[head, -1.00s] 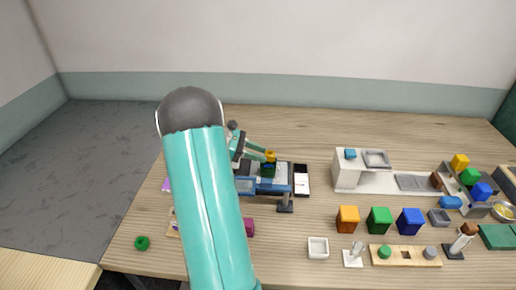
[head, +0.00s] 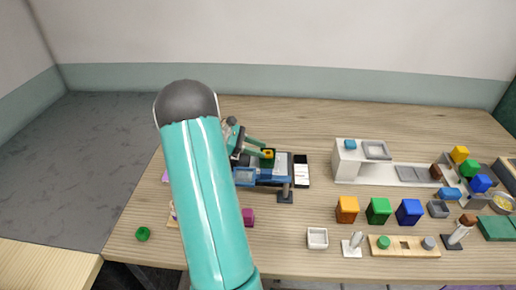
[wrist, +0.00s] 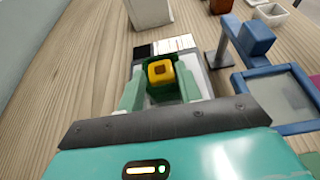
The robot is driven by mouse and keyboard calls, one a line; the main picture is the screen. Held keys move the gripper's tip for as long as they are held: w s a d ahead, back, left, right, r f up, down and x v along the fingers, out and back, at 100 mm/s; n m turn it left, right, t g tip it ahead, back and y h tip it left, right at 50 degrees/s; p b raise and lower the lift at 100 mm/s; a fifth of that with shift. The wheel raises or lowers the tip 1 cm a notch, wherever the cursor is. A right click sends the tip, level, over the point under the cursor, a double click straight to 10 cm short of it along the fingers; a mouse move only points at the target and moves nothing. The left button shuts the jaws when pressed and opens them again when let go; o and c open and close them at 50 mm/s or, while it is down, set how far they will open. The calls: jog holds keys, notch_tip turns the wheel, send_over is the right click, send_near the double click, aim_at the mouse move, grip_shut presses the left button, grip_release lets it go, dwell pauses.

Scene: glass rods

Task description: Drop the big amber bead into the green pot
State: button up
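The big amber bead (wrist: 160,72) is a yellow-orange block with a square hole. In the wrist view it sits within the rim of the dark green pot (wrist: 162,93); how deep it rests is hard to tell. In the head view the bead (head: 268,154) shows with dark green around it, at the pot (head: 267,163). My gripper (wrist: 160,80) is right at the pot, with its two pale green fingers apart on either side of the bead. They look clear of it. In the head view my gripper (head: 257,148) is partly hidden by my arm.
A blue frame with a post (head: 285,190) stands close beside the pot. A black-and-white card (head: 301,171) lies to its right. A green ring (head: 143,234) lies at front left.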

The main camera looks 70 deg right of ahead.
jog(key=shift+o, duration=0.5)
jog(key=v, duration=1.2)
jog(key=shift+w, duration=0.25)
jog(key=shift+w+a+r, duration=0.1)
jog(key=shift+w+r, duration=0.25)
jog(key=shift+w, duration=0.05)
